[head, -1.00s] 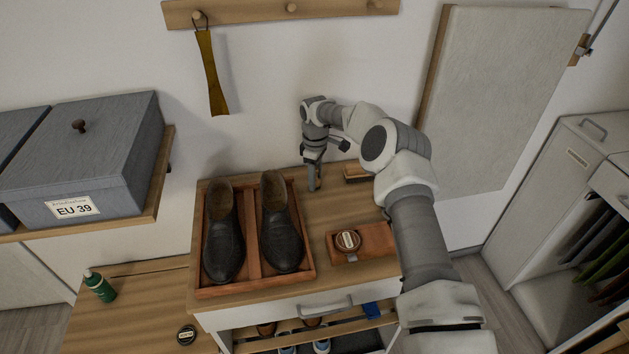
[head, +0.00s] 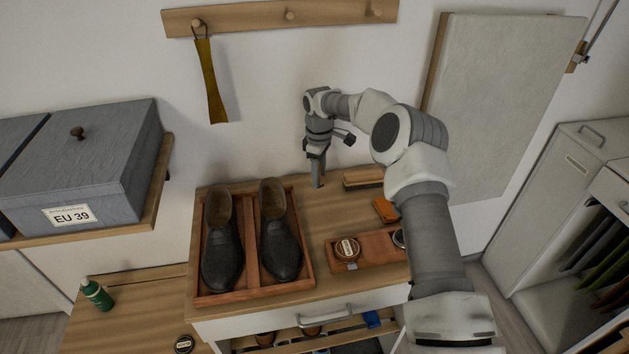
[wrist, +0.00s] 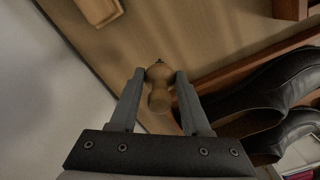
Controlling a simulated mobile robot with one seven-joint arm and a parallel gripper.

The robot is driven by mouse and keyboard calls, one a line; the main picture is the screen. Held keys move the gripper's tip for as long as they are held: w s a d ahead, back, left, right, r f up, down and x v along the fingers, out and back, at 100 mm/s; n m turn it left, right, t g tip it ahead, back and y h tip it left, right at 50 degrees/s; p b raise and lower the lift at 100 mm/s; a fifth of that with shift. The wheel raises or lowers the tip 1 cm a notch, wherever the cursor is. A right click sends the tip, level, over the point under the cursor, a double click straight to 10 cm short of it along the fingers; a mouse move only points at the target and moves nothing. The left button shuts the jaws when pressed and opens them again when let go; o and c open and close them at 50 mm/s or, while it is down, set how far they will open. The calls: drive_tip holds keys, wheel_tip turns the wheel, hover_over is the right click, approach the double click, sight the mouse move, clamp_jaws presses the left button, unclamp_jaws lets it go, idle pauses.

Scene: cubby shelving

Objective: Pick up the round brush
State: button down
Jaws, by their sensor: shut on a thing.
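The round brush (wrist: 158,97) shows in the wrist view as a tan wooden piece with a rounded knob and a narrow waist. My gripper (wrist: 158,78) has a finger on each side of it and is shut on it. The brush's lower end is hidden from this angle. In the head view my gripper (head: 318,178) points down at the back of the wooden cabinet top, right of the shoes. The brush is too small to make out there, and I cannot tell whether it is clear of the top.
Two dark shoes (head: 280,240) stand in a wooden tray (head: 252,268) left of my gripper. A flat brush (head: 362,179) lies close on its right. An orange block (head: 385,209) and a reddish tray (head: 375,252) with a round tin (head: 347,248) lie nearer the front.

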drive_tip(key=s+d+r, duration=0.6)
drive_tip(key=d, duration=0.1)
drive_tip(key=shift+s+d+b, duration=0.2)
drive_tip(key=shift+d+b, duration=0.15)
drive_tip(key=shift+d, duration=0.05)
idle(0.7)
